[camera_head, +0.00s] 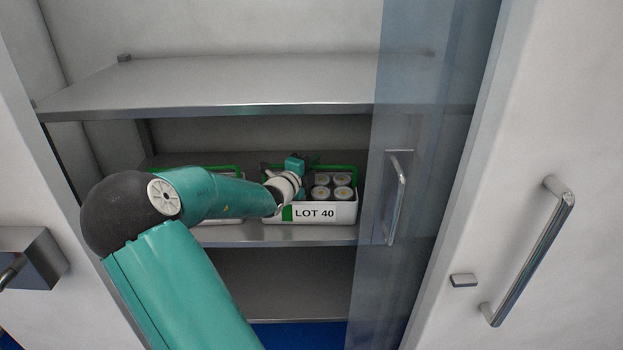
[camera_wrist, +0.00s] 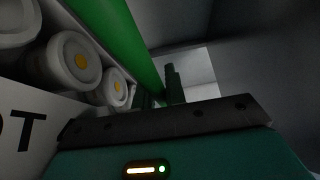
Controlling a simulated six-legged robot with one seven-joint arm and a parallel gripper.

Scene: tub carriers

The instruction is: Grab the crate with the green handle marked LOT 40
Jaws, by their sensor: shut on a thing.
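The white crate marked LOT 40 (camera_head: 340,213) stands on the middle shelf of the cabinet. It has a green handle (camera_head: 343,168) and holds several white round-topped containers (camera_head: 331,187) with yellow centres. My gripper (camera_head: 303,163) is at the handle, toward its left part in the head view, and is shut on it; the fingertips are small and partly hidden there. In the wrist view the green handle (camera_wrist: 118,38) runs close above the gripper body, and the crate's white label wall (camera_wrist: 25,128) is at the left.
A second crate with a green handle (camera_head: 222,169) stands just left, mostly hidden behind my arm. An upper shelf (camera_head: 240,85) lies above the crates. A bluish glass door (camera_head: 415,130) with a metal handle (camera_head: 397,200) stands close on the right.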

